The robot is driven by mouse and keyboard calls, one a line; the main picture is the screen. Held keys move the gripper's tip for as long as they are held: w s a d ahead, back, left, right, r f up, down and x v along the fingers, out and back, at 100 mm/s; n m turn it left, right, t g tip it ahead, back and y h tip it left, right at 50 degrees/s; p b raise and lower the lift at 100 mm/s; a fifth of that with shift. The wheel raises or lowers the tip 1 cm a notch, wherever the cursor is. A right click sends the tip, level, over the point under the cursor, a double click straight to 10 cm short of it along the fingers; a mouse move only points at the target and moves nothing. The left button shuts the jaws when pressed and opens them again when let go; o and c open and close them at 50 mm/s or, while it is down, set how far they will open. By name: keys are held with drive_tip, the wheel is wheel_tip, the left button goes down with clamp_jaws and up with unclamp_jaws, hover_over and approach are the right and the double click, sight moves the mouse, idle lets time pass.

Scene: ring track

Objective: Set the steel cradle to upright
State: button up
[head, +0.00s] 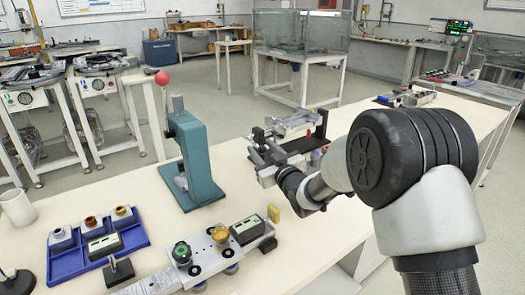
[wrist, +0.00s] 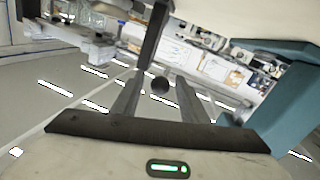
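The steel cradle (head: 293,122), a grey metal piece, appears beside a black upright stand (head: 320,126) just beyond my gripper. It looks tilted, but its exact angle is unclear. My gripper (head: 266,152) is close in front of it, partly overlapping it in the head view. In the wrist view my gripper (wrist: 158,98) has its two fingers apart, with a dark round knob (wrist: 160,85) showing between them. I cannot tell whether the fingers touch the knob. A dark post (wrist: 151,38) rises behind the knob.
A teal press (head: 192,150) with a red ball handle stands left of my gripper; its teal body also fills the right of the wrist view (wrist: 285,95). A blue tray (head: 78,282) and a steel fixture (head: 200,260) lie nearer. The table's right front is bare.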

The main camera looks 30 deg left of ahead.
drive_tip(key=shift+c, duration=0.5)
clamp_jaws()
drive_tip(key=shift+r, duration=0.15)
